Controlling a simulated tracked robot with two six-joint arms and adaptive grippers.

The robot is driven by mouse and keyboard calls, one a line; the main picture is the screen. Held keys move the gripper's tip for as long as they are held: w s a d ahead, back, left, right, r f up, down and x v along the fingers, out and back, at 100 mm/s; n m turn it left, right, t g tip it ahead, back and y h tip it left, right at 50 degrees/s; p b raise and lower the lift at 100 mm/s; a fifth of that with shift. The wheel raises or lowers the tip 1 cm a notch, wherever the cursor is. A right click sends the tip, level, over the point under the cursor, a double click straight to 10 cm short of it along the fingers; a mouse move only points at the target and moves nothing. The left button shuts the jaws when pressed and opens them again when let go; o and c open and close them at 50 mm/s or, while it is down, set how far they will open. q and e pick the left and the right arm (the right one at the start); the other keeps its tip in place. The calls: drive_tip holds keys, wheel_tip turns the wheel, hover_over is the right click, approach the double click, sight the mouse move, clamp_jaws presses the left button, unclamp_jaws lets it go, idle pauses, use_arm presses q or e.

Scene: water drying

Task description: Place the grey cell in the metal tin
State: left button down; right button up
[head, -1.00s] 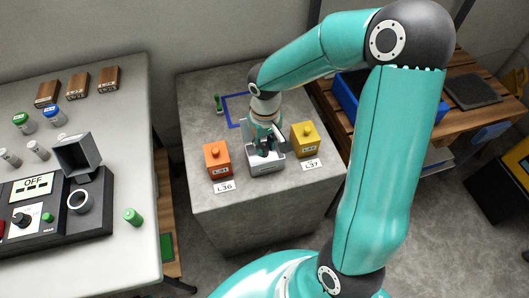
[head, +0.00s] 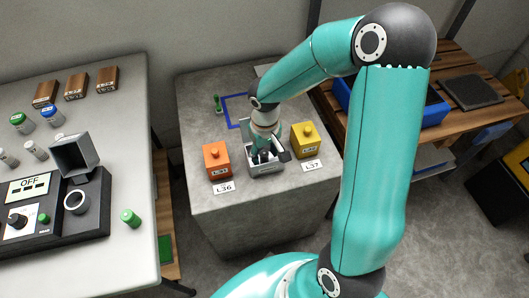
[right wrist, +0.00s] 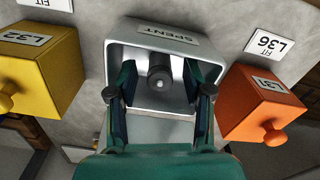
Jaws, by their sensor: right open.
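The metal tin (head: 267,170) stands on the grey stand between an orange box and a yellow box. In the right wrist view, the tin (right wrist: 180,45) bears a label reading SPENT. A dark grey cylinder, seemingly the grey cell (right wrist: 158,77), is inside it, seen nearly end-on. My right gripper (right wrist: 160,88) is open, with one finger on each side of the cell and a gap to each. In the head view, my right gripper (head: 264,157) reaches down into the tin and hides most of its inside. My left gripper is not in view.
The orange box (head: 217,160) and yellow box (head: 304,139), both knobbed, stand close beside the tin. A small green item (head: 218,104) stands behind, near a blue outline. At left, a table holds a black OFF device (head: 50,208) and several small cylinders.

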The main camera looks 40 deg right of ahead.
sight(264, 153)
drive_tip(key=shift+r, duration=0.45)
wheel_tip(264, 153, up, 11)
drive_tip(key=p, duration=0.2)
drive_tip(key=shift+r, duration=0.15)
